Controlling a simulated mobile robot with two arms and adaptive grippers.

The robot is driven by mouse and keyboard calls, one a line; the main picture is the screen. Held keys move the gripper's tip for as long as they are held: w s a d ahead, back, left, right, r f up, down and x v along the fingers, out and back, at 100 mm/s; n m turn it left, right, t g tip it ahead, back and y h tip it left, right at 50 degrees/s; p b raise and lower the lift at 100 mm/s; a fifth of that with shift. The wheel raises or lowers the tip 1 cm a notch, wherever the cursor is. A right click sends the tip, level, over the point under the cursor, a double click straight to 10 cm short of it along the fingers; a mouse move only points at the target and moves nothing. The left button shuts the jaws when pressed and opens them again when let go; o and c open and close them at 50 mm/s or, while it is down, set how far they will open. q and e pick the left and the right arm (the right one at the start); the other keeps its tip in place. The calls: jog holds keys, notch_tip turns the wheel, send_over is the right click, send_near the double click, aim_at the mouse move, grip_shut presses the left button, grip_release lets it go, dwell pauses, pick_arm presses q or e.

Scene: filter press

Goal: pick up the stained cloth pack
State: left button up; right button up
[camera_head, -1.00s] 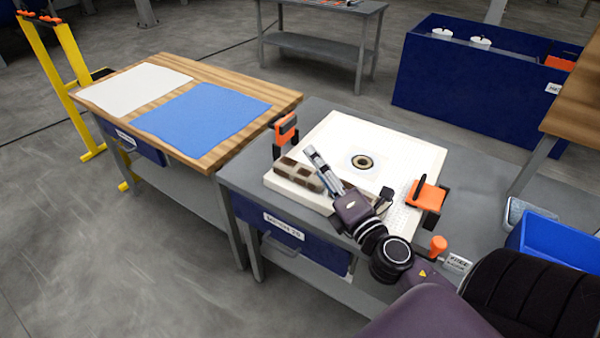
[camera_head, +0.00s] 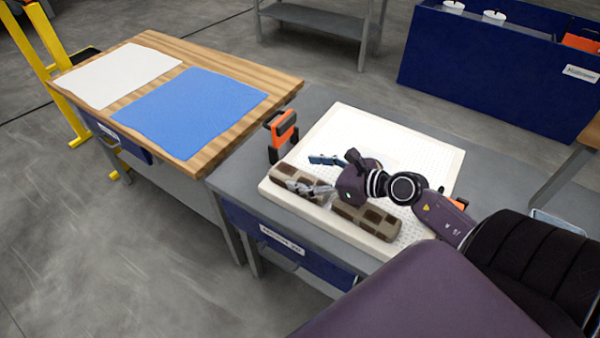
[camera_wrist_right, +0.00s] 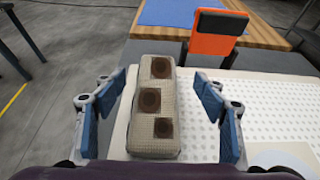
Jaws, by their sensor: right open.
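A stained cloth pack (camera_head: 284,173), beige with dark brown patches, lies at the near left corner of the white perforated plate (camera_head: 420,160). It shows whole in the right wrist view (camera_wrist_right: 155,112), with round dark stains on top. My right gripper (camera_head: 317,174) is open around this pack. In the wrist view its fingers stand on either side of the pack, apart from it. My left gripper is not in view.
An orange clamp (camera_head: 282,132) stands at the plate's left edge; it also shows beyond the pack in the wrist view (camera_wrist_right: 215,35). A wooden-topped table (camera_head: 215,135) with blue (camera_head: 195,105) and white (camera_head: 120,75) sheets is at left. A blue bin (camera_head: 490,70) stands behind.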

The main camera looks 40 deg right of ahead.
aim_at(284, 169)
jog(key=shift+w+a+f, duration=0.2)
jog(key=shift+w+a, duration=0.35)
jog(key=shift+w, duration=0.1)
jog(key=shift+p+x, duration=0.55)
jog(key=shift+x, duration=0.4)
jog(key=x, duration=0.2)
jog(key=shift+w+a+f, duration=0.1)
jog(key=shift+w+f, duration=0.05)
jog(key=shift+w, duration=0.2)
jog(key=shift+w+f, duration=0.1)
jog(key=shift+c, duration=1)
jog(key=c, duration=1)
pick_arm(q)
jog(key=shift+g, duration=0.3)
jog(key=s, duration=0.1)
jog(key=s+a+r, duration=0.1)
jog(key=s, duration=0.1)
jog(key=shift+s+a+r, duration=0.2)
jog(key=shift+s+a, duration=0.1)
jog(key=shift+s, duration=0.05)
pick_arm(e)
jog(key=shift+c, duration=0.5)
